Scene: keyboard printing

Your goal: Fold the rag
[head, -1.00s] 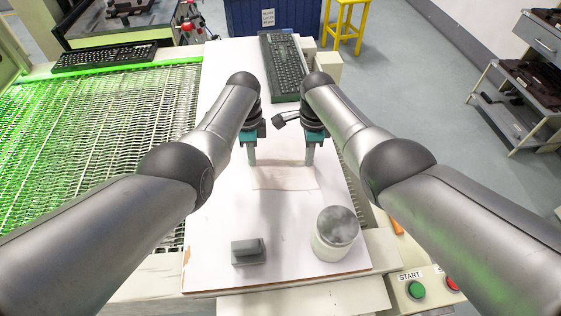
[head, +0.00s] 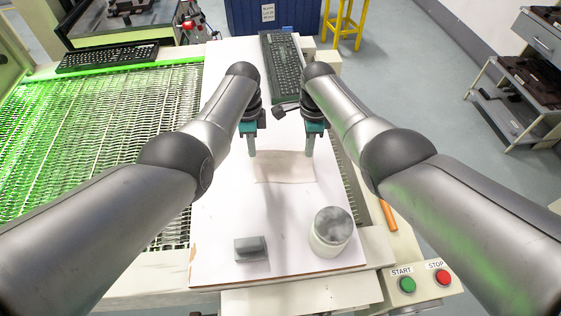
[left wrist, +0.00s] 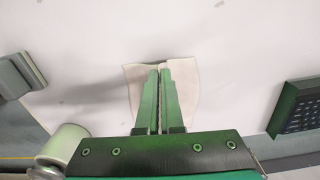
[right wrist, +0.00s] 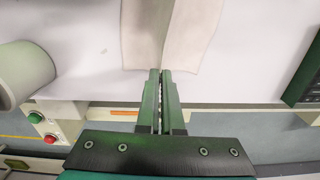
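The rag (head: 284,170) is a small, pale beige cloth on the white board, between and just in front of my two grippers in the head view. My left gripper (head: 252,154) is at its left side and my right gripper (head: 310,152) at its right side. In the left wrist view, the fingers (left wrist: 160,72) are nearly together over the rag (left wrist: 186,85), with a crease at their tips. In the right wrist view, the fingers (right wrist: 160,75) pinch the near edge of the rag (right wrist: 195,40), and a crease runs away from them.
A jar with a grey top (head: 331,228) and a grey block (head: 251,249) stand on the near part of the board (head: 215,215). A dark keyboard (head: 282,68) lies at the far end. A green-lit mesh conveyor (head: 120,120) is left; START and STOP buttons (head: 424,280) are right.

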